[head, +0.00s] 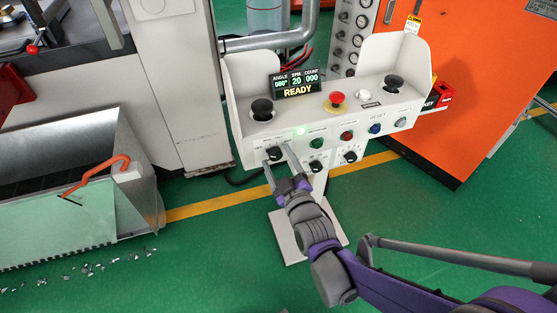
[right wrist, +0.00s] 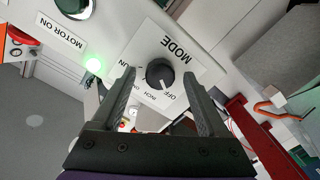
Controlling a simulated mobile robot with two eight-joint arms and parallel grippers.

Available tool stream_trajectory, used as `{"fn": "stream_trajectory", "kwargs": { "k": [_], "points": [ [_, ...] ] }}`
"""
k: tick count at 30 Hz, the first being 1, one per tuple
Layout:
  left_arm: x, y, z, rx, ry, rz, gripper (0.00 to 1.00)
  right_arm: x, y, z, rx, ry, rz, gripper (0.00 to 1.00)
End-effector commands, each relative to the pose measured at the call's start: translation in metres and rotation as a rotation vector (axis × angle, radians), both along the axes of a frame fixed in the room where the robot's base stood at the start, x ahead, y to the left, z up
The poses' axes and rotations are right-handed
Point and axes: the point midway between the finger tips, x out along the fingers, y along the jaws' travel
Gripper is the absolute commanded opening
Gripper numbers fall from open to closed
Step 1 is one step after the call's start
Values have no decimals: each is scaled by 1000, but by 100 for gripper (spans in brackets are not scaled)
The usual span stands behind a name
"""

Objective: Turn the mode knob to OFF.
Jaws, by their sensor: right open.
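The mode knob (right wrist: 160,74) is a round black knob on a white plate lettered MODE, with OFF and INCH among its labels. A pale mark on its lower side points toward the INCH and OFF lettering; I cannot tell exactly which. In the head view the knob (head: 273,154) is at the lower left of the panel's front. My right gripper (head: 277,155) is open in front of it. In the right wrist view the gripper (right wrist: 159,78) has one finger on each side of the knob, with gaps visible. My left gripper is not in view.
The white control console (head: 330,112) has a lit READY display (head: 297,88), a red mushroom button (head: 336,98) and black palm buttons. More knobs and coloured buttons sit close right of the mode knob. An orange machine (head: 480,90) stands right; a metal bin (head: 75,195) stands left.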

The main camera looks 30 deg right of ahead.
Motion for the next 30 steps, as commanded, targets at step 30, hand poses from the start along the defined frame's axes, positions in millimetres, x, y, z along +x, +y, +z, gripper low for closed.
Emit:
{"fn": "stream_trajectory", "kwargs": {
  "k": [30],
  "points": [
    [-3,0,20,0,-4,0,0,-106,23,2,0,0,0,77]
  ]
}}
